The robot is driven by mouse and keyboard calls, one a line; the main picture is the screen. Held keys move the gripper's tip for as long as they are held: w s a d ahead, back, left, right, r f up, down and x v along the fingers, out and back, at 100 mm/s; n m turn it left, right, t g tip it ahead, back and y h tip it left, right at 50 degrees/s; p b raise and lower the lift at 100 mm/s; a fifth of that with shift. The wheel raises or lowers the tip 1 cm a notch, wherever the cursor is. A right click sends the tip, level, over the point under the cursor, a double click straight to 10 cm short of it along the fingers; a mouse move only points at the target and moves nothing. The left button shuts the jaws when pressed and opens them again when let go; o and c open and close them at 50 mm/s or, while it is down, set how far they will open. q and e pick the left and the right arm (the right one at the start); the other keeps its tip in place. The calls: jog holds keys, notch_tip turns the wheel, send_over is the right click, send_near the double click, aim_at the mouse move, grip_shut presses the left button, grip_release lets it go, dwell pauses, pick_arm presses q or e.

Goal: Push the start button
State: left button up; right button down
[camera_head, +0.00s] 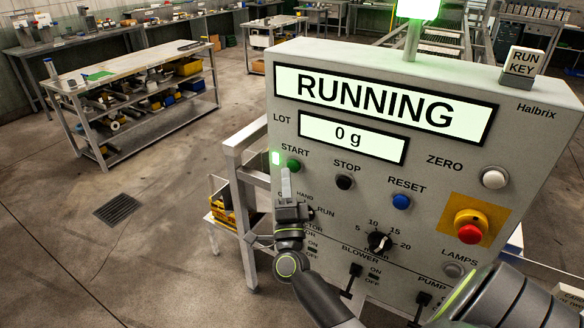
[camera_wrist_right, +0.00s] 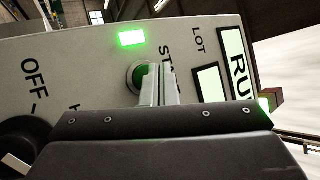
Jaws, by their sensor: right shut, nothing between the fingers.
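The green START button (camera_head: 293,166) is on the upper left of the grey control panel (camera_head: 450,107). A green light (camera_head: 276,158) beside it is lit, and the display (camera_head: 380,102) reads RUNNING. My right gripper (camera_head: 286,172) is shut and empty, its fingertips just below the button in the head view. In the right wrist view the fingertips (camera_wrist_right: 158,72) overlap one side of the green button (camera_wrist_right: 140,77); I cannot tell whether they touch it. My left gripper is not in view.
Black STOP (camera_head: 344,182) and blue RESET (camera_head: 401,202) buttons are to the right of START. A red emergency stop (camera_head: 469,229) sits on a yellow plate at lower right. A green beacon (camera_head: 418,8) is lit above. A workbench (camera_head: 125,70) stands at left, with open floor around it.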

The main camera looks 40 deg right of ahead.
jog(key=shift+a, duration=0.1)
jog(key=shift+s+a+b, duration=0.15)
jog(key=shift+s+a, duration=0.15)
jog(key=shift+a, duration=0.45)
jog(key=shift+s+a+b, duration=0.1)
jog(key=shift+s+a, duration=0.25)
jog(key=shift+a, duration=0.4)
jog(key=shift+s+a+b, duration=0.15)
jog(key=shift+s+a, duration=0.15)
jog(key=shift+a, duration=0.45)
